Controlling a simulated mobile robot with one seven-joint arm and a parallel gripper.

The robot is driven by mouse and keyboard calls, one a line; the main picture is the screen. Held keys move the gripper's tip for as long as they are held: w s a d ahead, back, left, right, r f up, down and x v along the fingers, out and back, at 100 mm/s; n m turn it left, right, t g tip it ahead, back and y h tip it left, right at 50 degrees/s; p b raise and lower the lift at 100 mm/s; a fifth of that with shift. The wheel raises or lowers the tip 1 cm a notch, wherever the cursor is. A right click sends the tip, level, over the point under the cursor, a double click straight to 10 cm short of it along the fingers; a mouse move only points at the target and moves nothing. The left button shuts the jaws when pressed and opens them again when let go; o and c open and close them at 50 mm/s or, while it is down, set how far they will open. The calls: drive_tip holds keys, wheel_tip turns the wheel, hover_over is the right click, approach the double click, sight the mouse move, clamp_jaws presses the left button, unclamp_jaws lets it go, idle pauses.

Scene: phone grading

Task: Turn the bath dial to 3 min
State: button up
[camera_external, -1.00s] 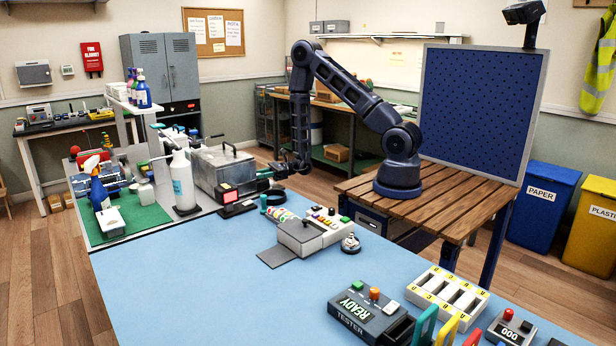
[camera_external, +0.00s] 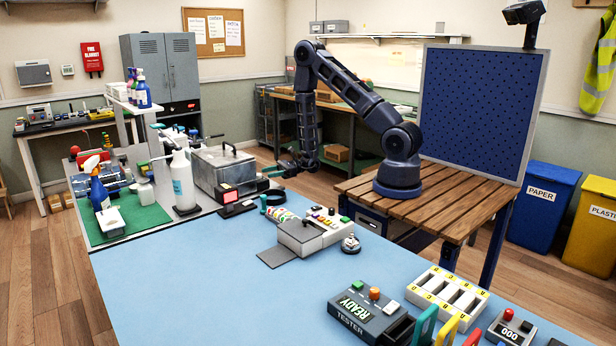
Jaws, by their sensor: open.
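The bath (camera_external: 222,170) is a grey metal tank with a lid and handle, standing at the right end of the grey bench section. I cannot make out its dial or any minute marks; the side facing my arm is turned away or too small to read. My gripper (camera_external: 276,169) is open and hangs just right of the bath, pointing left toward its right end. A small gap seems to separate them. The fingertips are small and dark, and I see nothing held between them.
The blue tabletop (camera_external: 215,275) is clear at front left.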

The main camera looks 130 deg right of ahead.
drive_tip(key=s+a, duration=0.1)
drive_tip(key=s, duration=0.5)
drive_tip(key=shift+s, duration=0.2)
drive_tip(key=w+a+r+n+g+y, duration=0.6)
drive_tip(key=a+r+n, duration=0.4)
drive_tip(key=a, duration=0.4)
drive_tip(key=w+a+r+n+g+y, duration=0.4)
drive_tip(key=w+a+r+n+y, duration=0.2)
drive_tip(key=a+r+n+y, duration=0.6)
drive_tip(key=s+a+r+n+g+h, duration=0.2)
drive_tip(key=s+a+n+g+h, duration=0.15)
drive_tip(key=a, duration=0.35)
drive_tip(key=s+a+r+n+g+h, duration=0.2)
drive_tip(key=a+n+g+h, duration=0.15)
drive_tip(key=a, duration=0.35)
drive_tip(key=s+a+r+n+t+h, duration=0.3)
drive_tip(key=s+r+n+h, duration=0.4)
drive_tip(key=r, duration=0.3)
drive_tip(key=shift+s+a+r+n+t+h, duration=0.2)
drive_tip(key=shift+a+n+t+h, duration=0.2)
drive_tip(key=shift+a+n+h, duration=0.25)
